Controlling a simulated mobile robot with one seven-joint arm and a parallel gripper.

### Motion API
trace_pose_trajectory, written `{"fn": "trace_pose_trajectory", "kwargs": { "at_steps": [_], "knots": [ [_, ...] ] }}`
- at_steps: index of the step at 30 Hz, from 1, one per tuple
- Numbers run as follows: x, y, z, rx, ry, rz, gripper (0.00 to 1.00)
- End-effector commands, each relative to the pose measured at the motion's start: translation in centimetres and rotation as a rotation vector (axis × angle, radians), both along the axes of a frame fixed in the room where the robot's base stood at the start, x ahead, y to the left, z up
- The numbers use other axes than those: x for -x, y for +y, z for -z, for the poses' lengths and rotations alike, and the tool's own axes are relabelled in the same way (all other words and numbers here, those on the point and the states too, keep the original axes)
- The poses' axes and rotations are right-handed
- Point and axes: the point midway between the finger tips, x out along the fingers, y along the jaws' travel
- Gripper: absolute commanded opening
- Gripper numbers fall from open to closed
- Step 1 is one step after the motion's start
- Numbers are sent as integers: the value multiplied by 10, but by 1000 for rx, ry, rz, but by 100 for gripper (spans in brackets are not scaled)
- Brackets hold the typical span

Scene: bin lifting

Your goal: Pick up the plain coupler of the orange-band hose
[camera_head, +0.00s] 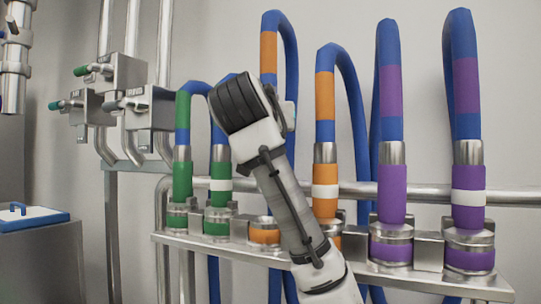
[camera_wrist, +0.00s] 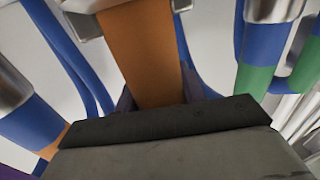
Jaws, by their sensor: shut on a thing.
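My gripper (camera_wrist: 158,98) is shut on an orange coupler (camera_wrist: 140,50) that fills the upper middle of the wrist view. No white band shows on its visible part. In the head view my arm hides this coupler. Its blue hose with an orange band (camera_head: 268,52) arches up behind my gripper. The orange dock (camera_head: 264,234) below is partly covered by my arm; its metal rim shows and I see no coupler seated in its visible part. The other orange coupler (camera_head: 325,205), with a white band, stands upright in its dock to the right.
Green couplers (camera_head: 182,182) stand close on the left, one with a white band. Purple couplers (camera_head: 392,195) stand on the right, one with a white band. A metal rail (camera_head: 365,190) runs behind them. Valve boxes (camera_head: 125,73) are on the wall at left.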

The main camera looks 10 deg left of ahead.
Motion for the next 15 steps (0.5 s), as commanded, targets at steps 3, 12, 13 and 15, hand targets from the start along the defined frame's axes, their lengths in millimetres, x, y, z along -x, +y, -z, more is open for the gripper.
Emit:
{"fn": "trace_pose_trajectory", "kwargs": {
  "at_steps": [3, 12, 13, 15],
  "knots": [
    [2, 1, -30, -1, -2, -1, 8],
    [1, 0, -83, -1, -2, 0, 8],
    [1, 0, -87, 0, -3, 0, 8],
    [1, 0, -94, 1, -3, 0, 8]
  ]
}}
